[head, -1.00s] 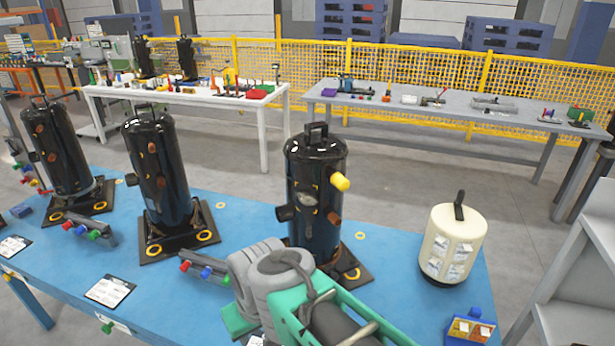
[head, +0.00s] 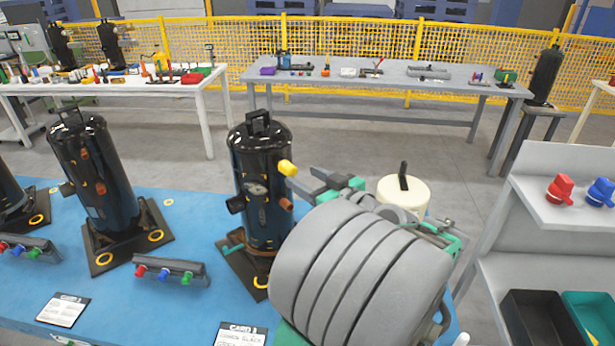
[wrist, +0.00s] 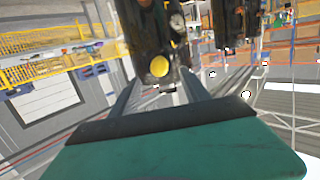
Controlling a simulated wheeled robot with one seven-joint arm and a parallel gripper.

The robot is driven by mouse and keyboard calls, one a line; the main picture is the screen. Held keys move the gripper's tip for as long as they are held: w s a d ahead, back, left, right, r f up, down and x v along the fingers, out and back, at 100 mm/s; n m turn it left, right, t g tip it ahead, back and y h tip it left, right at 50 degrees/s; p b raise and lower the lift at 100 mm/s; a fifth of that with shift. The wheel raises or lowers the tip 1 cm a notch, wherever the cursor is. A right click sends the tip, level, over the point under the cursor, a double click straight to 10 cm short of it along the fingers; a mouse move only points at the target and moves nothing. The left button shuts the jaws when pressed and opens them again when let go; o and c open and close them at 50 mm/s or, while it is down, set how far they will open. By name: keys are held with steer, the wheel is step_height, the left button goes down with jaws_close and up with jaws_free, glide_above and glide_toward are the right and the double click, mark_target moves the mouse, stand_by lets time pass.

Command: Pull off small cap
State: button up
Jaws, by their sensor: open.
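The black compressor (head: 262,222) stands upright on its dark base plate on the blue pallet table. A yellow cap (head: 287,168) sticks out of its upper right side, and a reddish-brown cap (head: 286,204) sits below it. Which one is the small cap I cannot tell. My gripper (head: 316,184) is open and empty, to the right of the compressor, pointing at these caps. In the wrist view the yellow cap (wrist: 159,67) appears between the fingertips, a little beyond them. I see no contact. My grey arm covers the table at lower right.
A cream tank (head: 405,192) stands behind my arm, partly hidden. Another black compressor (head: 104,185) stands to the left. A rack of coloured caps (head: 170,271) lies in front. A grey shelf (head: 560,236) with red and blue pieces stands at right.

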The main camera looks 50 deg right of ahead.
mark_target(293, 170)
steer(key=p+x, duration=0.2)
steer(key=x, duration=0.4)
steer(key=shift+w+r, duration=0.1)
steer(key=shift+w, duration=0.2)
steer(key=shift+w+d, duration=0.15)
steer(key=shift+w, duration=0.35)
steer(key=shift+c, duration=0.5)
jaws_close()
stand_by(0.9)
